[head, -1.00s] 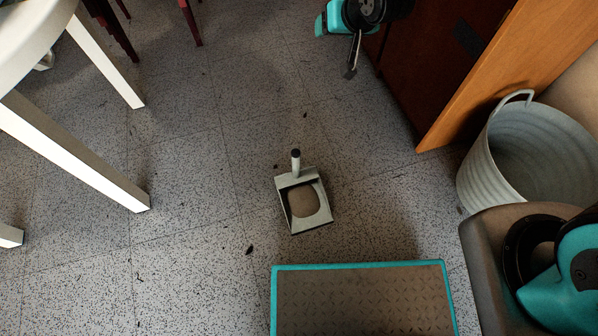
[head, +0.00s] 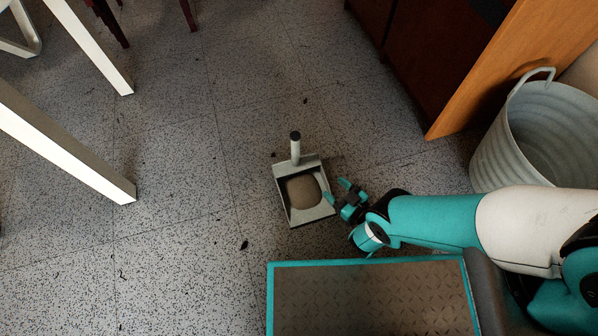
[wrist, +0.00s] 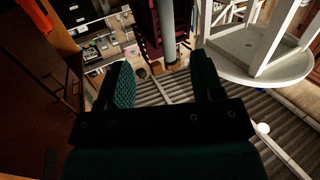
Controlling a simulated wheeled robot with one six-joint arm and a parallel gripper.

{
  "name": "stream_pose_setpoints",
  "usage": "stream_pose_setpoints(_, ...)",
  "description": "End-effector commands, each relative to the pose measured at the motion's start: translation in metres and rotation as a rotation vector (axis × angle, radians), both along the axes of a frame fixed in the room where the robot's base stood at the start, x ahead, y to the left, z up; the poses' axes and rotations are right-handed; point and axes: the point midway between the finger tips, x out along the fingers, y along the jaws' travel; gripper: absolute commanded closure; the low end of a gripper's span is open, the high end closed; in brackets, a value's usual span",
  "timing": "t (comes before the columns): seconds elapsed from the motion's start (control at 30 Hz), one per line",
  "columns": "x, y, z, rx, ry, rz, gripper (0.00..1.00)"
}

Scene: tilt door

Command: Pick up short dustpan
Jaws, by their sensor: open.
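The short dustpan (head: 298,166) stands on the floor near the middle of the head view, a pale grey pan with an upright handle (head: 296,150) tipped black. A rounded brown patch (head: 304,191) shows inside its pan. My gripper (head: 339,190) is open and empty just right of the pan, fingers pointing left toward it. In the wrist view, which looks upside down, my gripper (wrist: 160,72) is spread. A grey post (wrist: 167,30), apparently the dustpan's handle, shows ahead in the gap between the fingers. The pan itself is not clear there.
A teal-edged platform (head: 375,300) lies in front, below my arm. A ribbed metal bucket (head: 489,150) stands at the right beside an orange-brown wooden panel (head: 470,90). White table legs (head: 70,150) stand at the left. Speckled floor (head: 180,245) is free around the dustpan's left side.

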Motion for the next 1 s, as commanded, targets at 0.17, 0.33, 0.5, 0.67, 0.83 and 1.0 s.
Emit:
stream_pose_setpoints(0.17, -0.002, 0.012, -0.021, 0.012, 0.015, 0.022, 0.39)
stream_pose_setpoints(0.33, 0.054, 0.065, 0.012, 0.099, -0.071, 0.025, 0.39)
stream_pose_setpoints(0.5, 0.075, 0.083, 0.021, 0.089, -0.053, 0.021, 0.39)
stream_pose_setpoints(0.67, 0.087, 0.091, 0.033, 0.085, -0.045, 0.021, 0.39)
stream_pose_setpoints(0.83, 0.097, 0.097, 0.04, 0.085, -0.045, 0.02, 0.39)
stream_pose_setpoints(1.0, 0.115, 0.112, 0.046, 0.087, -0.042, 0.02, 0.39)
